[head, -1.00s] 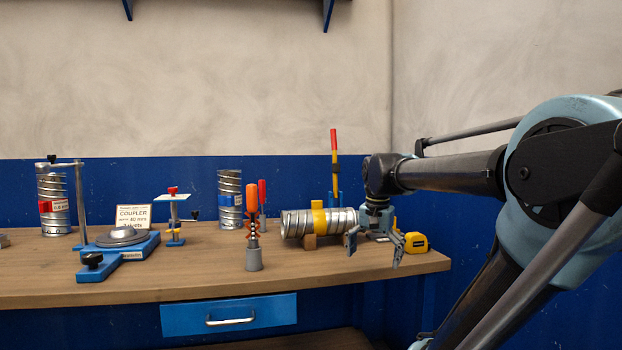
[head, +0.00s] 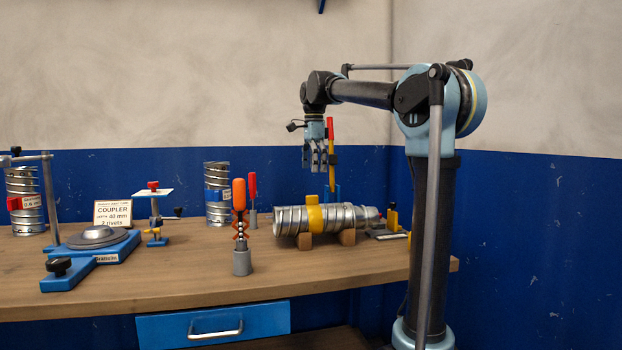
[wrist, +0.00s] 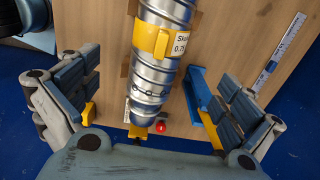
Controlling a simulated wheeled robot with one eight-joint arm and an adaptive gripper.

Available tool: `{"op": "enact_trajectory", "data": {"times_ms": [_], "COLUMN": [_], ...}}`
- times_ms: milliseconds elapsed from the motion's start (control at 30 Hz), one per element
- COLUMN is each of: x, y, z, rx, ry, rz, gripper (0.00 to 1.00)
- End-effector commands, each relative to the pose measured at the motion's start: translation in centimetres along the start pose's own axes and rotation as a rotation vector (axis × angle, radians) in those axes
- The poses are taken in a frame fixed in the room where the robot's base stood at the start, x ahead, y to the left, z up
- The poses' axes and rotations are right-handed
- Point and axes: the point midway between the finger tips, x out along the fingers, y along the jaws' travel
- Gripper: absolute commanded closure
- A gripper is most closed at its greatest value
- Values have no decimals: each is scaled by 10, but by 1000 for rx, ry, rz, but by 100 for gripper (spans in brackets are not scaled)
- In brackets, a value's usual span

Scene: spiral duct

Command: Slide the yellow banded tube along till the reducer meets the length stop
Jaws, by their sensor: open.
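The silver spiral tube with a yellow band (head: 315,217) lies level on wooden blocks at the right of the bench. Its tapered reducer end (head: 366,214) points right, towards a small yellow upright (head: 392,218), apparently the length stop. In the wrist view the band (wrist: 152,39) is at the top and the reducer (wrist: 148,102) narrows down towards the yellow piece (wrist: 138,131). I cannot tell whether they touch. My gripper (head: 318,168) is above the tube, pointing down, open and empty. In the wrist view its fingers are apart on either side of the tube.
A red-and-yellow upright tool (head: 331,150) in a blue holder stands behind the tube. An orange-handled tool (head: 239,200) in a grey stand is left of it. A blue fixture (head: 110,245), a coupler sign (head: 113,213) and another tube (head: 217,190) stand further left.

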Motion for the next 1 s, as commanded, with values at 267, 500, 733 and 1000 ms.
{"op": "enact_trajectory", "data": {"times_ms": [267,500,733,1000], "x": [25,64,100,142], "y": [-1,0,0,0], "z": [11,12,13,12], "rx": [-8,-11,-12,-12], "ry": [0,0,0,0], "rz": [1,1,0,0], "gripper": [0,0,0,0]}}
